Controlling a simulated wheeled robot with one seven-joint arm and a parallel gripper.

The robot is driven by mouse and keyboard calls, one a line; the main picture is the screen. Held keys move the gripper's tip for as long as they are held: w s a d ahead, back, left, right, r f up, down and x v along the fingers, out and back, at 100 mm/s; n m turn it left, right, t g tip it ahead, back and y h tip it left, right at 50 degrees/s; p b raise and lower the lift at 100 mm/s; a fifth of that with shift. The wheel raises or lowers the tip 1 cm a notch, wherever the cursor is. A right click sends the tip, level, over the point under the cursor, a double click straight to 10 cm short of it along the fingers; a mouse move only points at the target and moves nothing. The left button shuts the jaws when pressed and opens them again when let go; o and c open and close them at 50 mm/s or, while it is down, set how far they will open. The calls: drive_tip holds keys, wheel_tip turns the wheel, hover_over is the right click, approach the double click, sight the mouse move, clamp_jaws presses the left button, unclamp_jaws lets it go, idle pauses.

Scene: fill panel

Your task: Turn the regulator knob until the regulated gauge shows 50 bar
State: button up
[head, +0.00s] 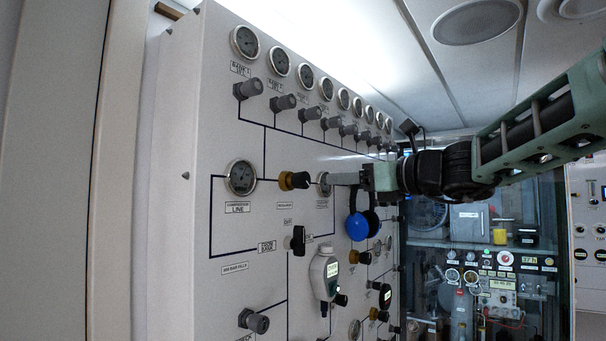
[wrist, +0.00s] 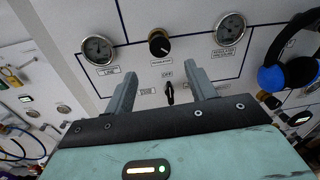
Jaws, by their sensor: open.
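The regulator knob (head: 294,181), black with a brass-coloured base, sticks out of the white panel (head: 222,95). In the wrist view the knob (wrist: 159,43) lies just beyond the fingertips, roughly centred between them, and is not touched. The regulated gauge (head: 323,186) is partly hidden behind my gripper (head: 334,179) in the head view. In the wrist view this gauge (wrist: 230,28) is at upper right, its reading too small to tell. My gripper (wrist: 161,70) is open and empty, its two grey fingers pointing at the panel.
The compression line gauge (head: 240,178) is left of the knob. A black OFF valve handle (head: 298,240) sits below, and a grey-green device (head: 324,276) hangs lower. Blue ear defenders (head: 357,227) hang near my gripper. Small gauges and grey knobs line the top.

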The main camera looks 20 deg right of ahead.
sight(305, 182)
drive_tip(key=p+x, duration=0.4)
drive_tip(key=x, duration=0.8)
drive_tip(key=shift+w, duration=0.1)
drive_tip(key=c, duration=0.9)
drive_tip(key=shift+f, duration=0.2)
drive_tip(key=shift+c, duration=0.2)
